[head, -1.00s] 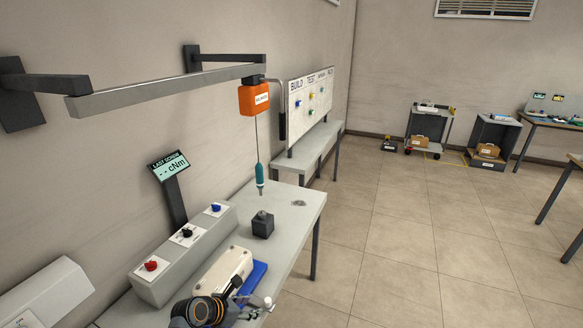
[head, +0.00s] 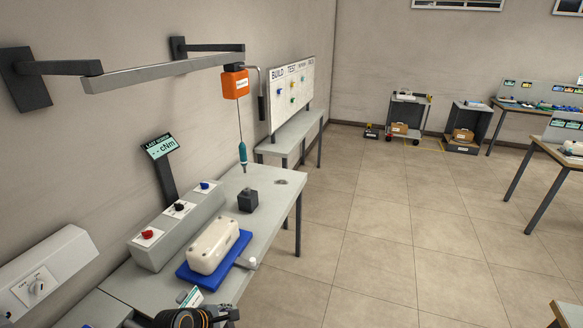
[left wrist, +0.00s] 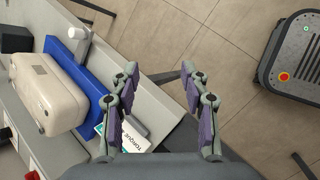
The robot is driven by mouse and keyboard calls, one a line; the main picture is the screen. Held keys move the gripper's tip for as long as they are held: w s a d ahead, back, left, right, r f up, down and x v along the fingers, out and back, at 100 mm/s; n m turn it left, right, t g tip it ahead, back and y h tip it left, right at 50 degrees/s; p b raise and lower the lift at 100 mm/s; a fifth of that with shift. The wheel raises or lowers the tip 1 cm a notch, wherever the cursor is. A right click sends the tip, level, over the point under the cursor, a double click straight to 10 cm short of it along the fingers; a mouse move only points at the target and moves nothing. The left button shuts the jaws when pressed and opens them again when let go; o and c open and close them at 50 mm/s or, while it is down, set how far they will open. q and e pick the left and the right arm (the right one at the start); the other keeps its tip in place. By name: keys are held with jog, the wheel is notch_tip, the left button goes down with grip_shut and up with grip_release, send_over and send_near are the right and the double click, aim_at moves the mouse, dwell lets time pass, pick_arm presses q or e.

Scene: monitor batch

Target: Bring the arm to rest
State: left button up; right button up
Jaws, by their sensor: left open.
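My left gripper (left wrist: 160,115) is open and empty in the left wrist view, its two fingers apart over the front edge of the bench and the floor. In the head view only part of my left arm (head: 190,317) shows at the bottom edge; its fingertips are hardly visible there. A cream box-shaped unit (head: 213,245) lies on a blue mat (head: 192,280) on the grey bench, apart from the gripper. The unit also shows at the left in the left wrist view (left wrist: 47,90). My right gripper is not in view.
The bench (head: 140,283) carries a sloped panel (head: 165,245) with red, black and blue knobs, and a dark block (head: 247,201). A teal screwdriver (head: 243,153) hangs from an orange balancer (head: 235,84). A small sign (left wrist: 125,140) sits near the fingers.

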pick_arm(q)
jog(key=s+a+r+m+g+y, duration=0.1)
jog(key=s+a+r+m+y, duration=0.2)
jog(key=s+m, duration=0.65)
jog(key=s+a+r+m+g+y, duration=0.1)
jog(key=s+a+r+m+y, duration=0.2)
jog(key=s+m, duration=0.65)
jog(key=s+a+f+m+g+b, duration=0.1)
jog(key=a+f+m+b, duration=0.15)
jog(key=f, duration=2.55)
jog(key=s+a+f+n+g+h+b, duration=0.1)
jog(key=s+a+f+b, duration=0.1)
jog(key=s+f, duration=1.7)
jog(key=shift+g, duration=0.3)
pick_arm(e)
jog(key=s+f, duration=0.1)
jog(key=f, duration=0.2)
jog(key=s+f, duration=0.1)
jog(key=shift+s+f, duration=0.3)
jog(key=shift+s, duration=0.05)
